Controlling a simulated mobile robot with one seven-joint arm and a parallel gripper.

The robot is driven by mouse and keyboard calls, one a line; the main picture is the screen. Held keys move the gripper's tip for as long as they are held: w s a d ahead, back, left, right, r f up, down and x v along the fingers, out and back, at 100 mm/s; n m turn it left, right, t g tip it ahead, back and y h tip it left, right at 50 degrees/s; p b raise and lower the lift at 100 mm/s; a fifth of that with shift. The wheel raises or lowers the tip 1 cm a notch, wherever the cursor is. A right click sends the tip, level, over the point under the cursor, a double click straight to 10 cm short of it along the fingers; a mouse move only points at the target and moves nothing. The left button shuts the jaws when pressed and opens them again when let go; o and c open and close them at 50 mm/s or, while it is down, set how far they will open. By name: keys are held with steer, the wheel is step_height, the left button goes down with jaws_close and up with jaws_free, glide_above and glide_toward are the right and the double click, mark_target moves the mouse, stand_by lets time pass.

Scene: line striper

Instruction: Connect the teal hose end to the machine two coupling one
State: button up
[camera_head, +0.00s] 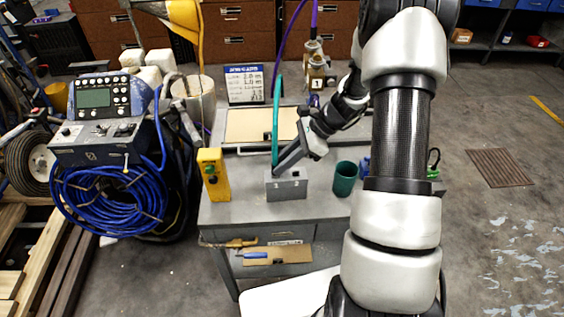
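A brass-coloured coupling (316,82) with a tag reading 1 stands at the bench's far side. A purple hose (285,42) runs above and to its left. Which machine the coupling belongs to is not clear.
A yellow box (213,176) stands left of the block and a dark green cup (344,180) right of it. A blue-and-white sign (244,85) stands at the back. A machine with coiled blue hose (110,200) is at left. My arm hides the bench's right part.

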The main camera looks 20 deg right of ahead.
jaws_close()
steer(key=shift+r+p, duration=0.5)
steer(key=shift+r, duration=0.2)
step_height(320, 180, up, 4)
steer(key=p, duration=0.3)
steer(key=shift+f, duration=0.1)
stand_by(0.5)
